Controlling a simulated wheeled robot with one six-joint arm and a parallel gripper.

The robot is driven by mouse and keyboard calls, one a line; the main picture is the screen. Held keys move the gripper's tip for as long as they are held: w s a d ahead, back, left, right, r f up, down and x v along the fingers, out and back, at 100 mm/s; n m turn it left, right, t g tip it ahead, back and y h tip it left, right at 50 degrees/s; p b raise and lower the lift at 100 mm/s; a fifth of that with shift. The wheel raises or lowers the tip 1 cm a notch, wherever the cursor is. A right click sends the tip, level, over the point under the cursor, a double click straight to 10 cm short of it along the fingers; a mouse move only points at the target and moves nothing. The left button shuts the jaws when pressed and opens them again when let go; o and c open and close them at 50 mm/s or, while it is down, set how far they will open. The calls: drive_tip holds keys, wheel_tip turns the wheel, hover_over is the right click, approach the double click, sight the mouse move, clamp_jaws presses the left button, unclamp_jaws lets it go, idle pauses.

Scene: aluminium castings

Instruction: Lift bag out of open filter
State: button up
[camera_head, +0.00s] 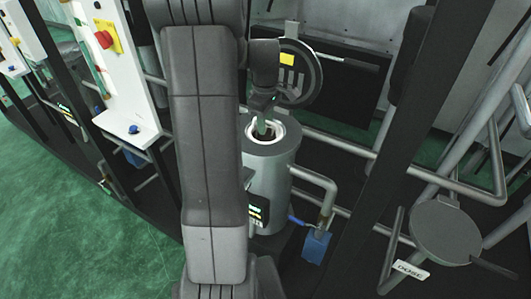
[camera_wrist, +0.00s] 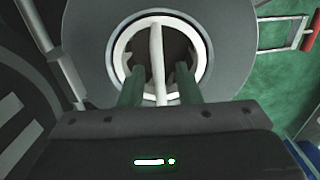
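The filter (camera_head: 268,185) is an upright grey cylinder, and its round lid (camera_head: 313,70) is swung open behind it. In the wrist view the filter's top (camera_wrist: 228,50) surrounds a white ring (camera_wrist: 122,50) with a dark inside. A pale bar, seemingly the bag's handle (camera_wrist: 156,50), crosses the opening. The rest of the bag is hidden in the dark. My gripper (camera_head: 263,130) points down at the opening. In the wrist view its two green fingers (camera_wrist: 160,85) stand on either side of the bar, with a visible gap on each side.
Pipes (camera_head: 318,183) and a blue valve part (camera_head: 316,246) lie right of the filter. A dark post (camera_head: 395,150) and a round grey lid marked DOSE (camera_head: 446,234) stand further right. A white panel with a red button (camera_head: 104,40) is at left. Green floor (camera_head: 70,215) is open at left.

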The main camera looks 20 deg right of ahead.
drive_tip(key=shift+c, duration=0.2)
clamp_jaws()
drive_tip(key=shift+r, duration=0.1)
